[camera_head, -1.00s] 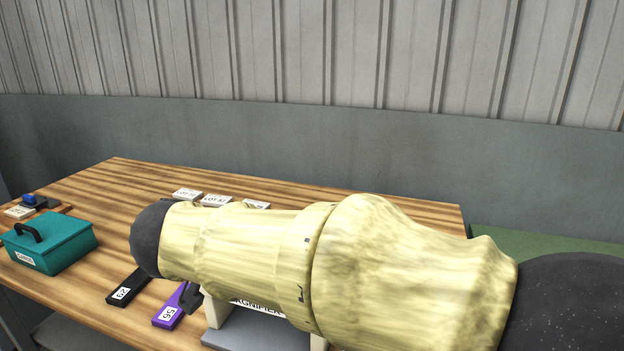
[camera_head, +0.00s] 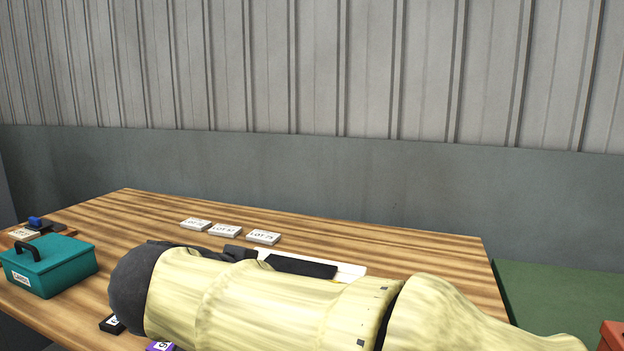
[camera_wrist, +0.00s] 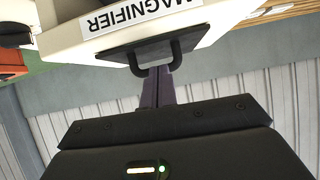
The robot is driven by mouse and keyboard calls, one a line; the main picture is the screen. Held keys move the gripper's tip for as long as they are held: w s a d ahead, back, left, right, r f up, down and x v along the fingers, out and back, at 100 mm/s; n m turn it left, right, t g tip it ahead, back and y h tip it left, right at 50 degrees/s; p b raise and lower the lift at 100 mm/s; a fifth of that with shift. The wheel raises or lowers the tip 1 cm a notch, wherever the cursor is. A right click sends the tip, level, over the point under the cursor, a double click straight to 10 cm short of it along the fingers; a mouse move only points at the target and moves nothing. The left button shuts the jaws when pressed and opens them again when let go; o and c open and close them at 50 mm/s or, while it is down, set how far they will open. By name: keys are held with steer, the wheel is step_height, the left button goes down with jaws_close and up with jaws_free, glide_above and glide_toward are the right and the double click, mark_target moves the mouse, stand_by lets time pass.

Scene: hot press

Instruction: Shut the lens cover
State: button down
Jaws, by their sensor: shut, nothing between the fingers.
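The magnifier (camera_wrist: 200,12) is a pale body with a "MAGNIFIER" label, upside down at the top of the wrist view. The lens cover (camera_wrist: 128,45) looks like a dark flat plate with a black loop handle (camera_wrist: 153,66), just below the label in that view. My gripper (camera_wrist: 157,72) is shut and empty, its fingertips at the loop of the handle; I cannot tell whether they touch. In the head view my arm hides most of the magnifier; a white part (camera_head: 350,271) and a black plate (camera_head: 300,266) show behind it. The cover's angle is unclear.
A teal box (camera_head: 48,268) with a black handle stands at the left of the wooden table (camera_head: 400,248). Several white lot blocks (camera_head: 225,230) lie toward the back. Black (camera_head: 112,324) and purple (camera_head: 160,346) tags lie at the front. A green surface (camera_head: 545,292) is at right.

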steer(key=shift+r, duration=0.1)
steer(key=shift+r, duration=0.3)
steer(key=r+p, duration=0.1)
steer(key=s+r+p, duration=0.1)
steer(key=r, duration=0.1)
steer(key=shift+a+r, duration=0.2)
steer(key=shift+r, duration=0.1)
steer(key=s+a, duration=0.3)
steer(key=s, duration=0.6)
steer(key=shift+s, duration=0.15)
steer(key=shift+a, duration=0.1)
